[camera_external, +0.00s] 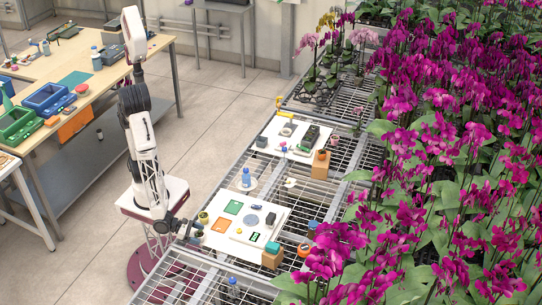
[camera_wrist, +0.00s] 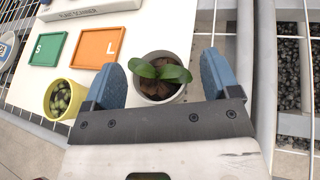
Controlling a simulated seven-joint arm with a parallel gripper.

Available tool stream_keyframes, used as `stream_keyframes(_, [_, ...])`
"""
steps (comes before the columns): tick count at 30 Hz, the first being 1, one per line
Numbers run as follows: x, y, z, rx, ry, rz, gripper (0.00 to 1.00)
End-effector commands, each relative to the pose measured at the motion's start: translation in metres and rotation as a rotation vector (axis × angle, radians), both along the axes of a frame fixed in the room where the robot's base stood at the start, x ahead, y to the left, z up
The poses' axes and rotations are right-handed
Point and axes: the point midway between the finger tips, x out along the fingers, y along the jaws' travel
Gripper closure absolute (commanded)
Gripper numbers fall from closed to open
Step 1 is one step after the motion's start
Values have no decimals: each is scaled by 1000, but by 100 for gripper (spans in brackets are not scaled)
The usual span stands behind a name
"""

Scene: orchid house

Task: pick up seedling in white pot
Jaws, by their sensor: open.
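The seedling (camera_wrist: 160,72) has two broad green leaves and stands in a small white pot (camera_wrist: 160,97) with dark brown filling. In the wrist view the pot lies between the two blue fingertips of my gripper (camera_wrist: 162,78). The fingers are spread, one on each side, with visible gaps to the pot. In the external view my gripper (camera_external: 188,231) is low at the left edge of the white board; the seedling is too small there to make out clearly.
A yellow pot (camera_wrist: 64,98) with green round contents stands close to the left finger. A green card marked S (camera_wrist: 48,48) and an orange card marked L (camera_wrist: 99,47) lie on the white board (camera_wrist: 145,30). Wire-mesh bench and orchids (camera_external: 430,180) are to the right.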

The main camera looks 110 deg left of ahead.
Motion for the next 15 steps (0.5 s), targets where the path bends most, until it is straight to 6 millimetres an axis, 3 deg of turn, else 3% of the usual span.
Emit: stream_keyframes(15, [6,2,-3,0,0,-1,18])
